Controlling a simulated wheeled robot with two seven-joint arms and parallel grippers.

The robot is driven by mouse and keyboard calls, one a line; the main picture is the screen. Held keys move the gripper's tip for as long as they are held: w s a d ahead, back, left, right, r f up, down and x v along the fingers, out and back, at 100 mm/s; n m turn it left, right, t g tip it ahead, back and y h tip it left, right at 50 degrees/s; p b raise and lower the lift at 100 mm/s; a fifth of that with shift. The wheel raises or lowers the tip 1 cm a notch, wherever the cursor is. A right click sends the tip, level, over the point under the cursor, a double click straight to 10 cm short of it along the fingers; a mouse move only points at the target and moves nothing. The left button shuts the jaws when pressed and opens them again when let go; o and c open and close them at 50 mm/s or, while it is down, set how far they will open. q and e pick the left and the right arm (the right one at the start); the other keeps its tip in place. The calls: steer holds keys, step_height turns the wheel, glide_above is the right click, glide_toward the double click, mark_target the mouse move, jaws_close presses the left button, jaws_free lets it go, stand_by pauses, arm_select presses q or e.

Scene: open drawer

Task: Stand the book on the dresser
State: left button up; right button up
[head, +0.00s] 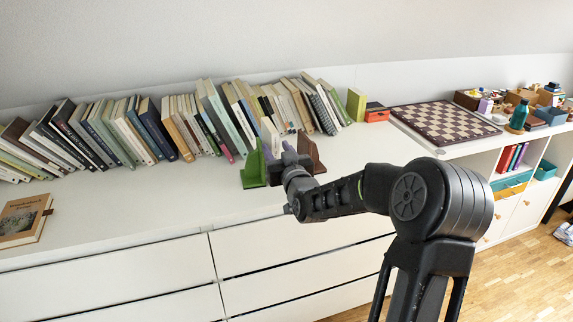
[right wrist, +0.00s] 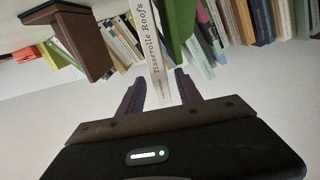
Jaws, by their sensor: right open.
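A slim white book (right wrist: 152,50) with lettering on its spine stands on the dresser (head: 185,205). It is between a green bookend (head: 254,168) and a brown bookend (head: 309,152), which also show in the right wrist view, green (right wrist: 181,25) and brown (right wrist: 80,38). My right gripper (right wrist: 160,85) is open, with one purple finger on each side of the book's upper end. I cannot tell if the fingers touch it. In the head view the arm partly hides the book. My left gripper is out of view.
A long row of leaning books (head: 160,130) stands behind along the wall. A book with a tan cover (head: 25,220) lies flat at the left. A chessboard (head: 445,122) and small items are at the right.

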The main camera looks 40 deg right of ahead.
steer(key=v, duration=1)
steer(key=shift+s+b, duration=0.2)
steer(key=shift+b, duration=0.1)
steer(key=shift+a, duration=0.1)
steer(key=s+a+f+g+y, duration=0.1)
steer(key=a+f+g+y, duration=0.15)
steer(key=a+f, duration=0.6)
steer(key=s+a+f+g+y, duration=0.1)
steer(key=a+f+g+y, duration=0.15)
steer(key=a+f, duration=0.65)
steer(key=s+a+f+g+y, duration=0.1)
steer(key=a+f+g+y, duration=0.3)
steer(key=f, duration=1)
steer(key=s+a+f+g, duration=0.2)
steer(key=s+a+f, duration=0.2)
steer(key=s, duration=0.3)
steer(key=s+a+f+n+g, duration=0.1)
steer(key=s+a+f+g, duration=0.2)
steer(key=s+a+f, duration=0.2)
steer(key=s+a+f+n+g+y, duration=0.1)
steer(key=s+a+f, duration=0.4)
steer(key=s, duration=0.5)
steer(key=shift+s+a+f+g, duration=0.2)
steer(key=shift+a+g, duration=0.5)
steer(key=shift+a, duration=0.45)
